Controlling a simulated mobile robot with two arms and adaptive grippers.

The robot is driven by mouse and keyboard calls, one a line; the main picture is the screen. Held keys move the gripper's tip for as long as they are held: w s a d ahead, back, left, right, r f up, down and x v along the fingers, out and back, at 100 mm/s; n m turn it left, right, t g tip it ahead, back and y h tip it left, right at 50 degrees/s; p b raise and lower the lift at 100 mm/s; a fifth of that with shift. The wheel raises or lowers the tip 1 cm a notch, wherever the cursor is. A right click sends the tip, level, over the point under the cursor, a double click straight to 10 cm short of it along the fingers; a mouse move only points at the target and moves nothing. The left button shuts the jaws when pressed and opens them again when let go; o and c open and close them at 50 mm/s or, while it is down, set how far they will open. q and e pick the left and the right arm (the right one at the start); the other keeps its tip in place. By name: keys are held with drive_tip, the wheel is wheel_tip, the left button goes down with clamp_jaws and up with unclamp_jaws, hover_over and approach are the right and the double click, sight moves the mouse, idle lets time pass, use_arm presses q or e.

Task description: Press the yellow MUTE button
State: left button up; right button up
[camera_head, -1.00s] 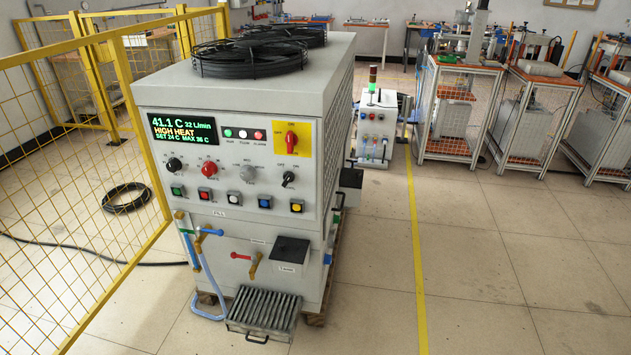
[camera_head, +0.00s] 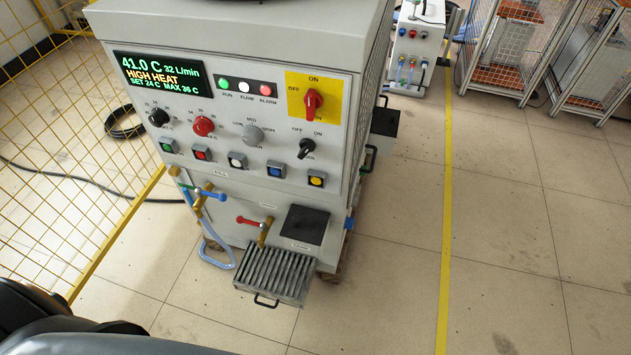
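The yellow button (camera_head: 316,180) is the rightmost in the row of square push buttons on the front panel of a grey heater unit (camera_head: 228,205). Its label is too small to read. To its left sit a blue button (camera_head: 275,170), a white button (camera_head: 237,161), a red button (camera_head: 201,153) and a green button (camera_head: 168,146). Nothing covers the yellow button. Neither gripper shows; only dark parts of my own body are at the lower left, well away from the panel.
The display (camera_head: 160,78) reads 41.0 C, HIGH HEAT. A red rotary switch (camera_head: 313,102) and a black knob (camera_head: 306,149) sit above the button. A ribbed tray (camera_head: 274,276) juts out low in front. A yellow mesh fence (camera_head: 60,130) stands left.

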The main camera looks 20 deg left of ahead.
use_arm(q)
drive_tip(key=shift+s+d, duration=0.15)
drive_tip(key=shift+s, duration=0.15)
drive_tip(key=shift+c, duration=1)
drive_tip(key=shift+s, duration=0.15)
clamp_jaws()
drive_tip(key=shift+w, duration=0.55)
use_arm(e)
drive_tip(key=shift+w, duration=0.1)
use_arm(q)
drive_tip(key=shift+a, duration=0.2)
